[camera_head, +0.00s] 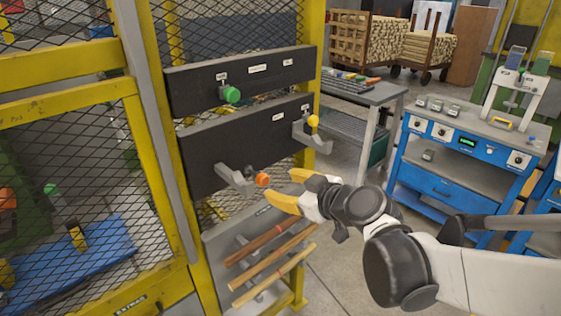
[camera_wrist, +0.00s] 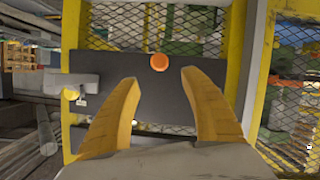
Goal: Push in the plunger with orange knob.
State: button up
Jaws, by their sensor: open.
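The orange knob (camera_head: 262,179) sticks out from the lower dark panel (camera_head: 215,165) on the yellow mesh frame, beside a grey bracket (camera_head: 236,178). In the wrist view the orange knob (camera_wrist: 159,62) shows as a round face ahead of my fingers, a little left of the middle of the gap. My gripper (camera_head: 288,189) is open with yellow fingers, just right of the knob in the head view and apart from it. The wrist view shows both fingers (camera_wrist: 161,85) spread with nothing between them. The plunger's shaft is mostly hidden behind the knob.
A green knob (camera_head: 231,94) sits on the upper dark panel. A yellow knob (camera_head: 313,121) with a grey bracket is at the lower panel's right end. Wooden rods (camera_head: 272,262) lie on a rack below. A blue workbench (camera_head: 455,150) stands to the right.

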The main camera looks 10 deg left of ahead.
aim_at(265, 179)
jog(key=b+x, duration=0.3)
jog(key=x, duration=0.7)
jog(key=shift+w+a, duration=0.15)
jog(key=shift+w, duration=0.05)
